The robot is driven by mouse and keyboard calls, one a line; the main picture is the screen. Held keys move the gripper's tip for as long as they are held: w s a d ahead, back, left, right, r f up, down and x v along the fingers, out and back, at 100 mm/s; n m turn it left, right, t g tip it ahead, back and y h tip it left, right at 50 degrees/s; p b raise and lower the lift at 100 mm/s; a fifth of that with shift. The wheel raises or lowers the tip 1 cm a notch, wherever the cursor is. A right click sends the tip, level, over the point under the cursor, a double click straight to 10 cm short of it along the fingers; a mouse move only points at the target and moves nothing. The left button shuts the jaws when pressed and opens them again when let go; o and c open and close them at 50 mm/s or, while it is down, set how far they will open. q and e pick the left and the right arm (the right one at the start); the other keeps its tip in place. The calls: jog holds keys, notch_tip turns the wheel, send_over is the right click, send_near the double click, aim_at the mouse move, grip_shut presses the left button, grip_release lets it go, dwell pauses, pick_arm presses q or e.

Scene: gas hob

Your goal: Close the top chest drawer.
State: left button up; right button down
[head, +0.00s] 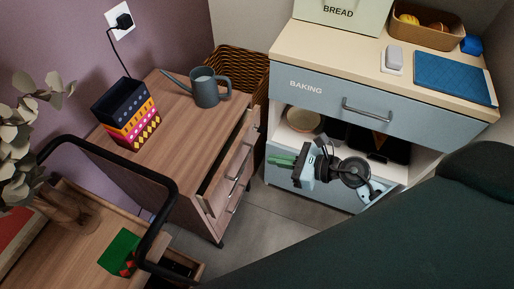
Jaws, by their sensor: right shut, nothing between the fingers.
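The wooden chest (180,112) stands left of centre, its drawer fronts facing right. Its top drawer (213,202) is partly out, with a dark gap between its front and the chest top. Bar handles show on the fronts. My right gripper (277,160) is shut and empty, with green fingers. In the picture it is to the right of the chest, in front of the blue-grey cabinet's lower part, apart from the drawer. My left gripper is not in view.
A watering can (207,92) and a patterned box (126,116) stand on the chest. A wicker basket (240,66) is behind it. The blue-grey cabinet (310,90) is at right. A black curved bar (110,151) crosses at left. Dark green padding (390,235) fills the lower right.

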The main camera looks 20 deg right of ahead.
aim_at(234, 149)
jog(key=x, duration=0.9)
jog(key=shift+w+a, duration=0.2)
jog(key=w+a, duration=0.3)
jog(key=shift+r, duration=0.2)
dwell(0.3)
